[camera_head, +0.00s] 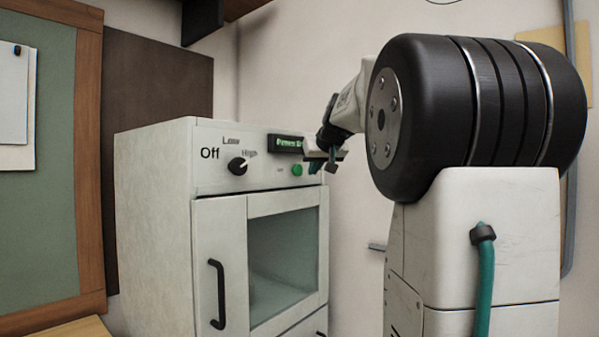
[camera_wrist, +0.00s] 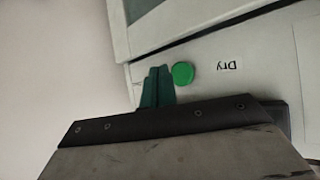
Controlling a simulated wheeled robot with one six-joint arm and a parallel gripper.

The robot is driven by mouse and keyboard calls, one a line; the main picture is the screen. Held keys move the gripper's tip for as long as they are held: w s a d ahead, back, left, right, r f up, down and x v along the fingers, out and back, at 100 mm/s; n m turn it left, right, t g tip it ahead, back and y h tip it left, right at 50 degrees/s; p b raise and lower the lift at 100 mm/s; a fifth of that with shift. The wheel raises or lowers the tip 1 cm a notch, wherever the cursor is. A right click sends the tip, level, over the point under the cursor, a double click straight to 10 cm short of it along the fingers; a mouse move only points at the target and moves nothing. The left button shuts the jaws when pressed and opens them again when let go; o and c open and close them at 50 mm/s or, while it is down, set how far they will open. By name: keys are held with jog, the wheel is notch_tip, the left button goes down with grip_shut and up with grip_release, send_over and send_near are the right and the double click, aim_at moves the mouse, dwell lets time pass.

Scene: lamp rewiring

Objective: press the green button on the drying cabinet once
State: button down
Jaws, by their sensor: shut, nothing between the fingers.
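The drying cabinet (camera_head: 155,215) is a white box with a glass-windowed door, standing left of my arm in the head view. Its green button (camera_head: 297,170) is on the upper front panel, right of a black knob (camera_head: 237,166) and below a small lit display (camera_head: 286,143). The green button (camera_wrist: 182,73) also shows in the wrist view, beside a "Dry" label (camera_wrist: 230,63). My gripper (camera_head: 332,163) is shut and empty, close to the right of the button. In the wrist view the green fingertips (camera_wrist: 158,78) are just left of the button; whether they touch the panel cannot be told.
The cabinet door has a black handle (camera_head: 217,294). A green board (camera_head: 50,190) with a wooden frame hangs at the left. A dark shelf (camera_head: 205,18) is above the cabinet. The wall area between cabinet and my arm is clear.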

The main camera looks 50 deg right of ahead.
aim_at(301, 174)
jog(key=shift+w+a, duration=0.1)
jog(key=shift+w, duration=0.75)
jog(key=shift+w, duration=0.1)
dwell(1.4)
jog(key=shift+w, duration=0.3)
jog(key=shift+w, duration=0.5)
dwell(0.6)
jog(key=shift+s, duration=0.95)
jog(key=s, duration=0.5)
jog(key=shift+d, duration=0.2)
